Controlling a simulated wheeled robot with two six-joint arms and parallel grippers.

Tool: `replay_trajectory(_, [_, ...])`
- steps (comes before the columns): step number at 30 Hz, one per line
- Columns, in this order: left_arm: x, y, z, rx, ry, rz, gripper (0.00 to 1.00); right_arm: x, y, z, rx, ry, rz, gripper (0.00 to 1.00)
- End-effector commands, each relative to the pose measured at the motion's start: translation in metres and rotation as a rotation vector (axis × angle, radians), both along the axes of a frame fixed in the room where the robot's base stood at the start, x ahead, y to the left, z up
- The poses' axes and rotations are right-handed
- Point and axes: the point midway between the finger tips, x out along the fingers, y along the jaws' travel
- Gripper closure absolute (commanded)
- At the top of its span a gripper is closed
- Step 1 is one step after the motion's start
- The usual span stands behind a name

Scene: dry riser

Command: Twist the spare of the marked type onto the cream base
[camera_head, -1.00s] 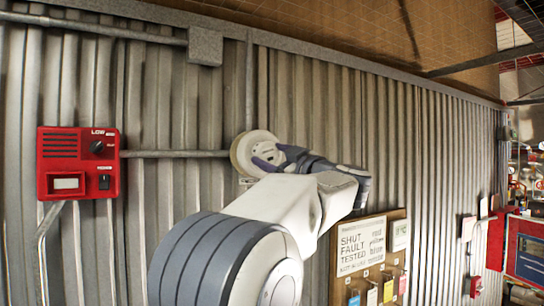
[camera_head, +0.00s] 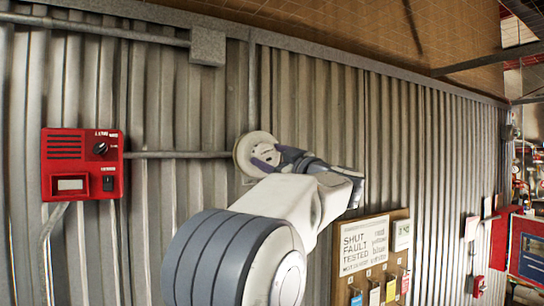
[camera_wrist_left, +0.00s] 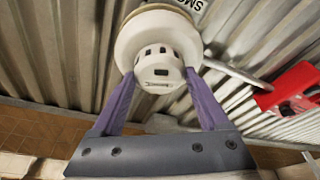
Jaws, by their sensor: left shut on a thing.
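The cream base (camera_head: 242,156) is a round disc on the corrugated wall, at the end of a horizontal conduit. In the left wrist view the base (camera_wrist_left: 127,45) is the wide cream ring behind a white slotted detector head (camera_wrist_left: 160,65). My left gripper (camera_wrist_left: 162,78) is shut on this head, with one purple finger on each side. The head sits against the base and looks in line with it; whether it is locked cannot be told. In the head view my left gripper (camera_head: 268,160) partly covers the head and base. My right gripper is not in view.
A red control box (camera_head: 82,163) is on the wall at left. A board (camera_head: 366,255) with a printed sign and several coloured tags hangs at lower right. A grey junction box (camera_head: 207,46) and conduit run above. A label, partly cut off, shows by the base.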

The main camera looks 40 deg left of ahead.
Motion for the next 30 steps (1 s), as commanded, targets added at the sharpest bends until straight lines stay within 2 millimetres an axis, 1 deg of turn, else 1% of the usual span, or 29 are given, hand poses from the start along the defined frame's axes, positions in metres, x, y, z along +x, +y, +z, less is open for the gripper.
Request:
replay_trajectory(8, [0.003,0.007,0.001,0.001,-0.001,-0.001,0.85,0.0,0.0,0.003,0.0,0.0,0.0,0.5])
replay_trajectory(9, [0.003,0.007,0.001,0.0,-0.001,-0.001,0.19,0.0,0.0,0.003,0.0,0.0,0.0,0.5])
replay_trajectory(10, [0.003,0.007,0.0,0.001,-0.001,-0.002,0.07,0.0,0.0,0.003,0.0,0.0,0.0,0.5])
replay_trajectory(11, [0.003,0.007,0.0,0.001,-0.001,-0.002,0.0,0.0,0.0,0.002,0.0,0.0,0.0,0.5])
replay_trajectory(17, [0.003,0.007,0.0,0.0,0.0,-0.001,0.0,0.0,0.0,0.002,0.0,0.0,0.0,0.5])
replay_trajectory(20, [0.002,0.003,-0.002,0.0,0.0,-0.002,0.0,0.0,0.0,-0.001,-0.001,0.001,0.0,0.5])
replay_trajectory(23, [0.0,-0.008,-0.007,0.001,-0.002,-0.005,0.0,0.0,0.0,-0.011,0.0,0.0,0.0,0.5])
replay_trajectory(30, [-0.012,-0.054,-0.021,-0.001,-0.003,-0.008,0.0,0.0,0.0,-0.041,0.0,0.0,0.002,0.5])
